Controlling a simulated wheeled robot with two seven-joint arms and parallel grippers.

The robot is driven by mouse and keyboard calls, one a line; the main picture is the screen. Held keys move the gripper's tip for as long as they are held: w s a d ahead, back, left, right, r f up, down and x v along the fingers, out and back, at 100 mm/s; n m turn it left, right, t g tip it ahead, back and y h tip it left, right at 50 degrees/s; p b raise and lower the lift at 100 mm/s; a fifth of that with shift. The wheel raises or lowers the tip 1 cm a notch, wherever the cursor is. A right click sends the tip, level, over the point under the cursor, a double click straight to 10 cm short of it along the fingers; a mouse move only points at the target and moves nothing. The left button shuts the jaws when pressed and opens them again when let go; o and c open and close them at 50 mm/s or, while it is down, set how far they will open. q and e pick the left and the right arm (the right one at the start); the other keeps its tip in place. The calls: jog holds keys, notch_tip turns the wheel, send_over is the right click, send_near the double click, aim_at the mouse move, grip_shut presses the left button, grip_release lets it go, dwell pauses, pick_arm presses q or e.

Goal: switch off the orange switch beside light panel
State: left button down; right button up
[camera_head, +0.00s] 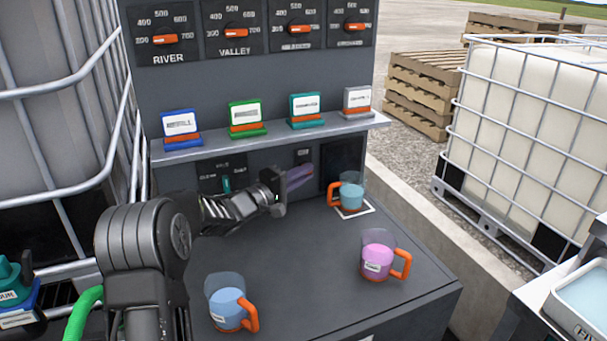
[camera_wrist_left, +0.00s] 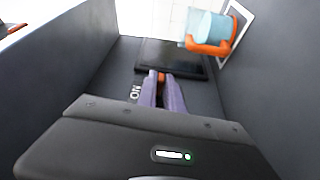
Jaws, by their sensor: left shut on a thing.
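The orange switch (camera_wrist_left: 158,76) shows in the left wrist view between the tips of my left gripper's purple fingers (camera_wrist_left: 160,90), close to an "ON" label (camera_wrist_left: 136,93). The fingers are shut on it. In the head view my left gripper (camera_head: 306,174) reaches to the back wall under the shelf, and its fingers hide the switch. The dark light panel (camera_head: 342,166) is on the wall just to the right of the fingers; it looks unlit. It also shows in the left wrist view (camera_wrist_left: 180,56). My right gripper is in neither view.
A cup with blue contents (camera_head: 351,196) stands on a white-edged square near the panel. A pink cup (camera_head: 377,262) and another blue cup (camera_head: 229,308) stand nearer on the counter. The shelf (camera_head: 270,135) with several coloured label stands is above the gripper. The counter's middle is clear.

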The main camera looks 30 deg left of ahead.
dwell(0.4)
pick_arm(q)
jog(key=f+m+b, duration=0.1)
jog(key=b, duration=0.1)
jog(key=m+h+b, duration=0.1)
jog(key=m+b, duration=0.1)
jog(key=shift+a+f+t, duration=0.1)
jog(key=shift+f+t, duration=0.3)
jog(key=shift+w+m+b, duration=0.1)
jog(key=shift+m+b, duration=0.25)
jog(key=shift+m, duration=0.05)
jog(key=shift+r+m, duration=0.25)
jog(key=shift+m, duration=0.05)
jog(key=c, duration=1.5)
grip_release()
jog(key=shift+a, duration=0.1)
jog(key=v, duration=0.7)
jog(key=shift+s+f, duration=0.25)
jog(key=shift+s, duration=0.1)
